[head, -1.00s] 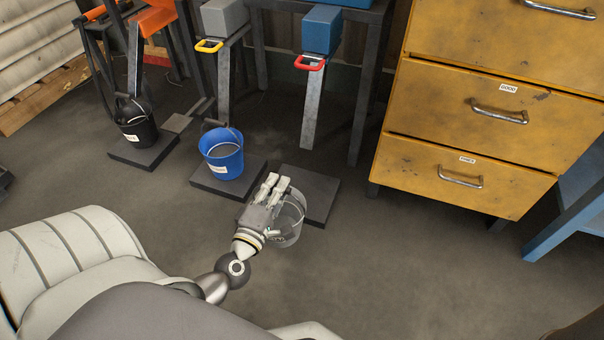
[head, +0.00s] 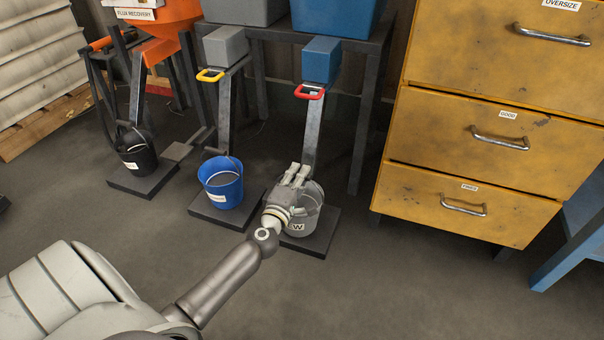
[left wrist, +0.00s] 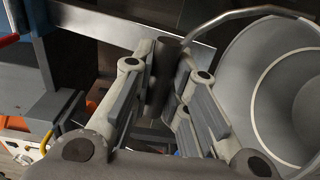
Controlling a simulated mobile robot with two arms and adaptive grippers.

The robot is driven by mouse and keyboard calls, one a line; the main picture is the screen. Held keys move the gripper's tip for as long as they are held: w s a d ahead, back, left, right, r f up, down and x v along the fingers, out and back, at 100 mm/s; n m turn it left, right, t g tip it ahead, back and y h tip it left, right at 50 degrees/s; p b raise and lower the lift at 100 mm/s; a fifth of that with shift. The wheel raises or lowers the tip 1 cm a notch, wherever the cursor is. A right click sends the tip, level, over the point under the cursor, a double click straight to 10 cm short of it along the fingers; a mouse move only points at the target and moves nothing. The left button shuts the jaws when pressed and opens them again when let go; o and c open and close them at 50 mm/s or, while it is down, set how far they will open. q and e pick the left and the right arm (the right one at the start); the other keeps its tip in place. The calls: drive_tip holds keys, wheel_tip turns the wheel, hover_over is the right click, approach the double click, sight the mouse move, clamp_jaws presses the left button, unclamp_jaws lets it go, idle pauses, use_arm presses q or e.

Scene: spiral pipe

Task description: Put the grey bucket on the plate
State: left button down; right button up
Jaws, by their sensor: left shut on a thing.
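The grey bucket (head: 312,221) is over the rightmost dark plate (head: 329,222) in the head view; I cannot tell whether its base touches the plate. My left gripper (head: 296,176) is at the bucket's upper left and hides part of its rim. In the left wrist view my left gripper (left wrist: 165,95) is shut on the dark grip of the bucket's wire handle (left wrist: 225,20), and the bucket (left wrist: 262,85) hangs open-topped at the right. My right gripper is in neither view.
A blue bucket (head: 222,184) and a black bucket (head: 137,155) stand on their own dark plates to the left. A chute with a red handle (head: 310,92) rises just behind the plate. A yellow drawer cabinet (head: 400,185) stands at right. The floor in front is clear.

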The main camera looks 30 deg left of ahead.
use_arm(q)
drive_tip(key=shift+w+a+f+b, duration=0.2)
drive_tip(key=shift+w+f+b, duration=0.15)
drive_tip(key=shift+w+b, duration=0.35)
drive_tip(key=shift+w+a+f+b, duration=0.15)
drive_tip(key=shift+w+f+b, duration=0.2)
drive_tip(key=shift+w+b, duration=0.3)
drive_tip(key=c, duration=1.4)
unclamp_jaws()
drive_tip(key=shift+f, duration=0.15)
